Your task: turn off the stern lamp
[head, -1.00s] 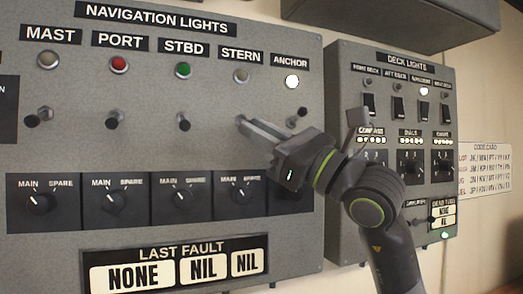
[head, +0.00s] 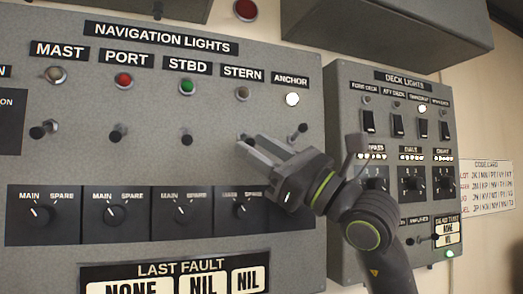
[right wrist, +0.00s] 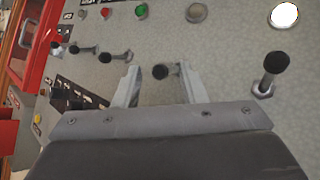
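The navigation lights panel (head: 60,160) fills the left of the head view. Its STERN lamp (head: 242,93) looks dull and unlit, and it also shows dull in the right wrist view (right wrist: 196,12). My right gripper (head: 247,143) is at the stern toggle below that lamp. In the right wrist view, the stern toggle (right wrist: 163,71) has a dark tip and stands between the two parted fingers of the gripper (right wrist: 160,84). There is a gap to each finger. In the head view the fingers mostly hide the toggle. My left gripper is not in view.
The ANCHOR toggle (head: 298,132) is tilted up just right of my gripper, under a lit white lamp (head: 292,99). The STBD toggle (head: 187,137) is to the left. Rotary MAIN/SPARE knobs (head: 112,212) sit below. A deck lights panel (head: 350,92) stands behind my right arm.

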